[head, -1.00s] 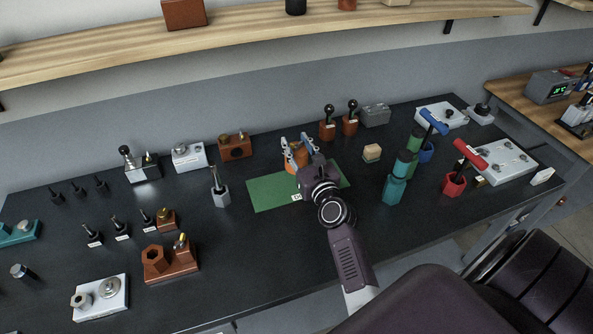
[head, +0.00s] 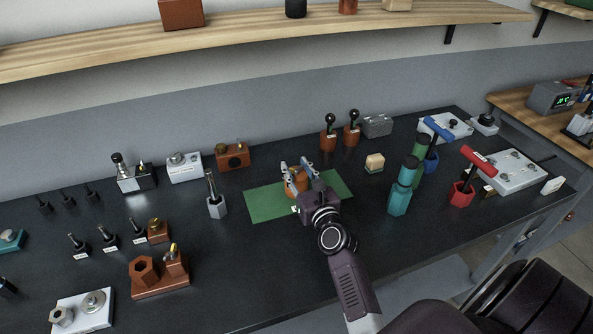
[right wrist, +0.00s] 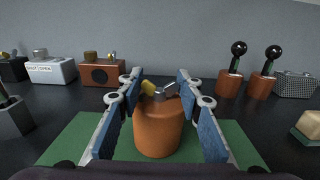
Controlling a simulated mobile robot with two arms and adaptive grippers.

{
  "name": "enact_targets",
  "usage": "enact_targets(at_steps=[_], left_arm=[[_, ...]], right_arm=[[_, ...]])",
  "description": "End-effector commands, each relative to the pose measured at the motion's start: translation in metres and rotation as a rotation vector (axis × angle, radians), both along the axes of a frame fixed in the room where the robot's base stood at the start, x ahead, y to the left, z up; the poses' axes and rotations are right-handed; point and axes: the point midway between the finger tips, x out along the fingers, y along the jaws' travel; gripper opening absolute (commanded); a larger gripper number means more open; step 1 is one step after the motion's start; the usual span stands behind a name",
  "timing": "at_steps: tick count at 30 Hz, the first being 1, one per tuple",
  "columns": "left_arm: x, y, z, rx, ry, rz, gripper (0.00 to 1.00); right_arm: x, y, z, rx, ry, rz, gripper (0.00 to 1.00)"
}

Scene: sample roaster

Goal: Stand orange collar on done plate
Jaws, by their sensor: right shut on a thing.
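The orange collar (head: 296,183) is a short orange-brown cylinder. It is upright over the middle of the green done plate (head: 268,204), which lies flat on the dark bench. My right gripper (head: 299,172) is shut on the collar, with one blue-padded finger on each side. The right wrist view shows the collar (right wrist: 158,132) between the fingers, with small yellow and grey metal parts at its top. Its base looks at or very near the plate (right wrist: 75,140); contact is not clear. The plate's white label is mostly hidden by my gripper. My left gripper is not in view.
A grey hex holder (head: 216,206) stands left of the plate. A small tan-topped block (head: 374,162) and teal and green cylinders (head: 400,195) stand to its right. Two orange holders with black knobs (head: 328,138) stand behind. The bench in front left of the plate is clear.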

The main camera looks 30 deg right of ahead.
Motion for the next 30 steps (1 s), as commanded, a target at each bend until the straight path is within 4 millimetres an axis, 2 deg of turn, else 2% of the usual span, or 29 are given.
enact_targets(at_steps=[3, 4, 8, 18, 20, 23, 30], left_arm=[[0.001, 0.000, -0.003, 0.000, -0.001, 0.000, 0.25], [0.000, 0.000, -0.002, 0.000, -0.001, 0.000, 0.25], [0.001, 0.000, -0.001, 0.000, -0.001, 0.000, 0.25], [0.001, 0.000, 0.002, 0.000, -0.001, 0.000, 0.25], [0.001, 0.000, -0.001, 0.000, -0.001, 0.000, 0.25], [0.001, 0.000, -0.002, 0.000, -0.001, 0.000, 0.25], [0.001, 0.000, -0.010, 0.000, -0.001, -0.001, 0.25]], right_arm=[[0.000, 0.000, -0.002, 0.000, -0.004, -0.001, 0.00], [0.000, 0.000, -0.002, 0.000, 0.000, 0.000, 0.36], [0.000, 0.000, -0.002, 0.000, 0.000, 0.000, 0.50], [0.000, 0.000, 0.002, 0.000, 0.000, 0.000, 0.50], [-0.006, 0.001, -0.001, 0.001, 0.001, -0.001, 0.50], [-0.021, 0.004, -0.002, 0.001, 0.001, -0.001, 0.50], [-0.072, 0.016, -0.003, 0.000, 0.002, 0.000, 0.50]])
